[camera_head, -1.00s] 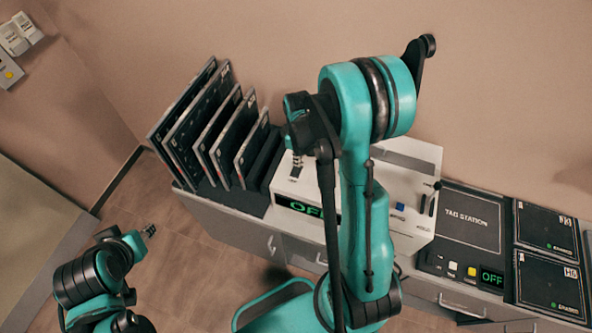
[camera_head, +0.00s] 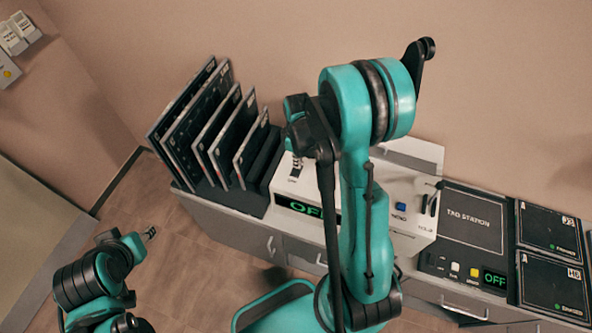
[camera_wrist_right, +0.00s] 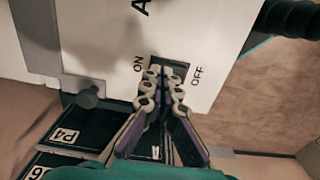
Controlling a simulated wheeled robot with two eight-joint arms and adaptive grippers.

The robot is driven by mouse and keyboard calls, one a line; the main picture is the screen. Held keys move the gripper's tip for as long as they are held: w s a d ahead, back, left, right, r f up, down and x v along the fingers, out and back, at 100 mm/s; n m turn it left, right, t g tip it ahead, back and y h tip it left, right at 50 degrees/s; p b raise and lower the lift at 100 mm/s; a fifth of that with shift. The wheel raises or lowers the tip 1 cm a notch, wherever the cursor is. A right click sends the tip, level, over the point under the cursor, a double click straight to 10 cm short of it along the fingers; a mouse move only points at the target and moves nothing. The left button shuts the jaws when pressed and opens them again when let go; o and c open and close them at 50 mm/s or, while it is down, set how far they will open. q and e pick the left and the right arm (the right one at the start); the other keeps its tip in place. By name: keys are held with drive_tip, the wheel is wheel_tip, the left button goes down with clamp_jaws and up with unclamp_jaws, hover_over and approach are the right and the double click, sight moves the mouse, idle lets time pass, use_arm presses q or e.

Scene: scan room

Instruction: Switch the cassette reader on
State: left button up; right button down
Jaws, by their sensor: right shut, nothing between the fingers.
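The cassette reader (camera_head: 412,222) is the white machine on the cabinet, partly hidden behind my right arm in the head view. Its green display (camera_head: 299,208) reads OFF. In the right wrist view, its white face (camera_wrist_right: 105,35) bears a dark switch slot (camera_wrist_right: 168,66) between the words ON and OFF. My right gripper (camera_wrist_right: 165,78) is shut and empty, its fingertips over the slot; they hide the switch itself, and contact cannot be told. The right gripper (camera_head: 296,167) also shows above the reader in the head view. My left gripper (camera_head: 150,232) is away at lower left, over the floor.
A dark rack (camera_head: 258,199) of upright panels stands left of the reader. The tag station (camera_head: 473,220), its display also reading OFF, and two dark panels (camera_head: 549,234) (camera_head: 553,285) lie to the right. A wall is behind; open floor lies at lower left.

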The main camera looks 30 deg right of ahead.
drive_tip(key=shift+f, duration=0.2)
drive_tip(key=shift+r+p, duration=2.15)
drive_tip(key=shift+r, duration=1.45)
drive_tip(key=shift+a+b, duration=0.15)
drive_tip(key=shift+b, duration=0.2)
drive_tip(key=s+a+f+m+t+b, duration=0.1)
drive_tip(key=s+a+m+t+b, duration=0.6)
drive_tip(key=b, duration=1)
drive_tip(key=s+a+m, duration=0.1)
drive_tip(key=s+a, duration=0.2)
drive_tip(key=s, duration=0.1)
drive_tip(key=shift+a+f+b, duration=0.15)
drive_tip(key=shift+f+b, duration=0.15)
drive_tip(key=shift+f, duration=0.05)
